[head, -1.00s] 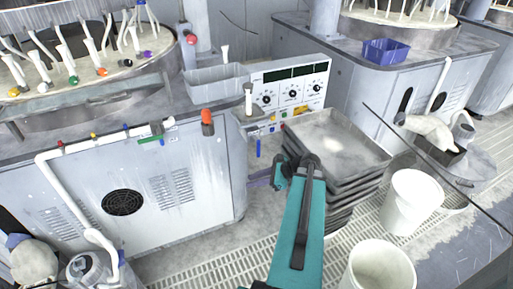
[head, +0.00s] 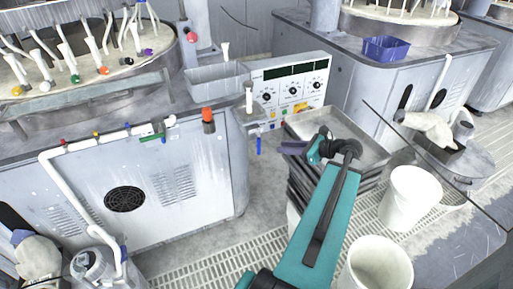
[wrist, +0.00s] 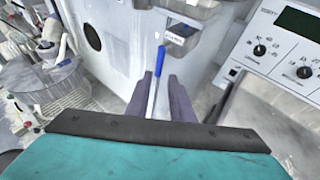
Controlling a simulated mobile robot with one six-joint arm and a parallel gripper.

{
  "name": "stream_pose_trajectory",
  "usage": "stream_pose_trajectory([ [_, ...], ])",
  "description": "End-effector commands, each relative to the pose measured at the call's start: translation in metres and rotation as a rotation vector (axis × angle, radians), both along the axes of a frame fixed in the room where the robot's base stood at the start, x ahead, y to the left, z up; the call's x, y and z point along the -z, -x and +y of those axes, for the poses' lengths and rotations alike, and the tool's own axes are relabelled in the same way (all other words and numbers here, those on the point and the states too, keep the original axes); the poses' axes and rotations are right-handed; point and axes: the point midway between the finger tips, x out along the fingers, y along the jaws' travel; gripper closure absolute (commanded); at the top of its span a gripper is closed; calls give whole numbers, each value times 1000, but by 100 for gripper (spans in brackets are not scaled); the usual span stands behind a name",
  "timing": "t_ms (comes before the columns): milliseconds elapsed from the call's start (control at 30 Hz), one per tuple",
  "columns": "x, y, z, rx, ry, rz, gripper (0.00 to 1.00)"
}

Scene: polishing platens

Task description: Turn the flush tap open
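A tap with a blue lever (head: 258,144) hangs at the front corner of the left machine, below the control panel. In the wrist view the blue lever (wrist: 160,61) points down beneath a small white label too small to read; I take it for the flush tap. My gripper (head: 290,147) is to the right of the lever in the head view. In the wrist view my gripper (wrist: 161,88) is open, its two purple fingers apart, with the lever seen between and beyond them. No contact with the lever is visible.
Stacked grey trays (head: 362,150) stand right beside my arm. Two white buckets (head: 410,198) (head: 378,268) stand on the floor grating. A white pipe (head: 48,185) with coloured taps runs along the left machine. The control panel (head: 292,88) rises behind the lever.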

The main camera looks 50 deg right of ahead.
Motion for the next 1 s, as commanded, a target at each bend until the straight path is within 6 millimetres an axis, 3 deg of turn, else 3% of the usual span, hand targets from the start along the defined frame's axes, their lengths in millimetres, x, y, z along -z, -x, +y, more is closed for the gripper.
stream_pose_trajectory([
  [367,10,-25,5,-2,-1,0,79],
  [1000,43,-103,21,-2,0,1,79],
])
